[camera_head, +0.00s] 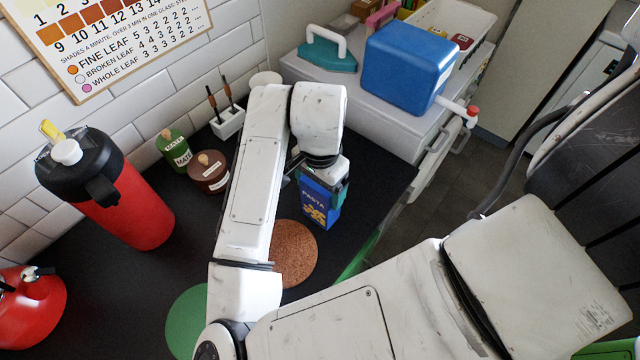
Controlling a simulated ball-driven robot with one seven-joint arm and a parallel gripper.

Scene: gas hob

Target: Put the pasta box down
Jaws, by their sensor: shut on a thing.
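The pasta box (318,204) is blue with a yellow pasta picture and the word PASTA on its front. It stands roughly upright at the right part of the dark counter (365,190), just behind the cork mat. My gripper (332,180) is above it and shut on its upper part. My wrist and arm hide most of the fingers and the box's top. I cannot tell whether the box's bottom touches the counter.
A round cork mat (297,252) and a green mat (186,318) lie partly under my arm. A red flask (125,200), red kettle (35,300), green tin (174,148) and brown tin (209,171) stand left. A blue container (405,65) sits on the white cabinet behind.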

